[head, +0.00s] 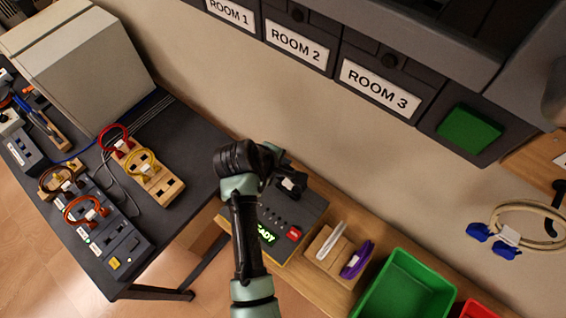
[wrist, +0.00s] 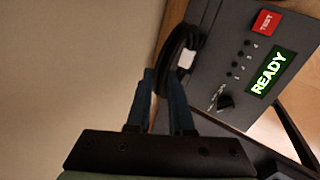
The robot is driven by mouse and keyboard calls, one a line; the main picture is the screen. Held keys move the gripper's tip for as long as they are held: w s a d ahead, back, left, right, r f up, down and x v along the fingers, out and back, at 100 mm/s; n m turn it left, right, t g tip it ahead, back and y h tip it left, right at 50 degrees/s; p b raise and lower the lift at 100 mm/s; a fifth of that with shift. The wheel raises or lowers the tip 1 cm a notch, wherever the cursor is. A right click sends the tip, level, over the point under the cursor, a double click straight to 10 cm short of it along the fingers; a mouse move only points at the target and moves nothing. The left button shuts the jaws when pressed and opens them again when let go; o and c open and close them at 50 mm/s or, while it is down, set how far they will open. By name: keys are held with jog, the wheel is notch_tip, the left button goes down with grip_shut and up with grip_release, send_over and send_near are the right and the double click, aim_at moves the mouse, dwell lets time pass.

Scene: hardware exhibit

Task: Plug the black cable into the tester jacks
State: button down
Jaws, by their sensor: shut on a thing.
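The tester (head: 307,212) is a dark grey box on a wooden bench. It also shows in the wrist view (wrist: 212,88), with a lit green READY display (wrist: 268,73), a red TEST button (wrist: 265,21) and several small dark round spots on its face. The black cable (wrist: 183,42) is a looped bundle with a white tag (wrist: 187,58). My gripper (wrist: 165,75) is shut on the cable beside the tester's edge. In the head view my arm partly covers the tester and the gripper's fingers are hard to make out. I cannot tell whether the cable's plugs touch the jacks; the plug ends are not clear.
A wooden holder (head: 322,262) with a white item and a purple cable (head: 356,259) sits right of the tester, then a green bin (head: 405,290). A dark table (head: 185,140) at left carries red, yellow and orange cables. Drawers overhang the wall above.

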jog(key=shift+c, duration=0.4)
grip_release()
jog(key=shift+r, duration=0.15)
dwell(0.5)
jog(key=p+v, duration=0.5)
jog(key=p, duration=0.1)
jog(key=shift+r, duration=0.1)
jog(key=shift+v, duration=1.05)
jog(key=shift+s, duration=0.1)
